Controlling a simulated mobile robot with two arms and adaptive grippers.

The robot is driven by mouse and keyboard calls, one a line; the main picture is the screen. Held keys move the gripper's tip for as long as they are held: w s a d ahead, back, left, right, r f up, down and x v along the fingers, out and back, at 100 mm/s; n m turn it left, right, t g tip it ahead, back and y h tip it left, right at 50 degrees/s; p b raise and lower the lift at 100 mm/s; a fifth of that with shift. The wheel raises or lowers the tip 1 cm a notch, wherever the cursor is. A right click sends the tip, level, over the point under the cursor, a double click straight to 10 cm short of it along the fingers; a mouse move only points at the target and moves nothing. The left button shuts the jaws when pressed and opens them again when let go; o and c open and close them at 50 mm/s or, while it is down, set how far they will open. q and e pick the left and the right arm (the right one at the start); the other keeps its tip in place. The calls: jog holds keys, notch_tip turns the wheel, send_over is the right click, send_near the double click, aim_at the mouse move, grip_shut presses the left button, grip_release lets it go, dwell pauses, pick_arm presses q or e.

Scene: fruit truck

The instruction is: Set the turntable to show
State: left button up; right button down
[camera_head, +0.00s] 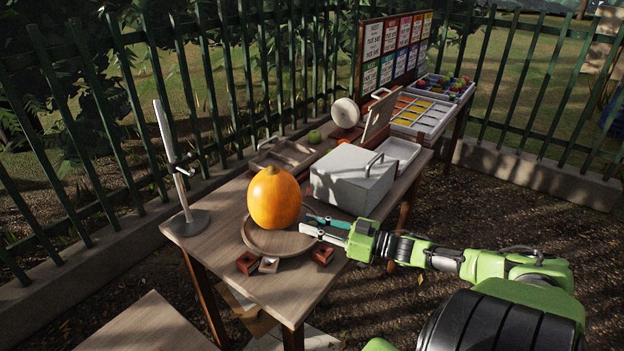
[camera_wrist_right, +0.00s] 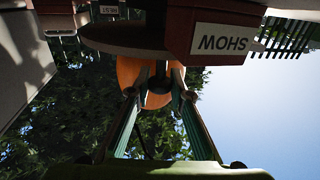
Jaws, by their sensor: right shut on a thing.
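The round wooden turntable (camera_head: 262,240) stands near the front of the table with a large orange pumpkin (camera_head: 275,198) on it. In the wrist view, which is upside down, the turntable's disc (camera_wrist_right: 115,38) and part of the pumpkin (camera_wrist_right: 132,72) show. A red-brown block with the label "SHOW" (camera_wrist_right: 222,43) is close to the disc's edge there. My right gripper (camera_head: 309,224) is at the disc's right edge. In the wrist view its fingers (camera_wrist_right: 160,82) are shut around a small dark peg at the disc; the contact is partly hidden. My left gripper is out of view.
Small blocks stand before the turntable: red-brown (camera_head: 247,263), pale (camera_head: 268,265) and red-brown at right (camera_head: 322,255). A grey box (camera_head: 345,180) stands close behind my right gripper. A lamp-like stand (camera_head: 189,221) is at left. A wooden tray (camera_head: 284,156) lies behind the pumpkin.

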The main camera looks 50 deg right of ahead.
jog(key=c, duration=1.8)
grip_release()
jog(key=shift+s, duration=0.2)
jog(key=shift+c, duration=0.2)
jog(key=shift+w+d+f, duration=0.1)
jog(key=shift+w+f, duration=0.05)
jog(key=shift+w, duration=0.35)
jog(key=shift+d+f, duration=0.1)
jog(key=shift+d, duration=0.05)
jog(key=shift+s+d, duration=0.15)
jog(key=shift+s, duration=0.05)
jog(key=s, duration=0.3)
jog(key=shift+r, duration=0.25)
jog(key=v, duration=0.7)
jog(key=shift+s+f, duration=0.1)
jog(key=shift+s, duration=0.05)
jog(key=shift+s+d+y, duration=0.15)
jog(key=shift+s+y, duration=0.15)
jog(key=shift+s, duration=0.2)
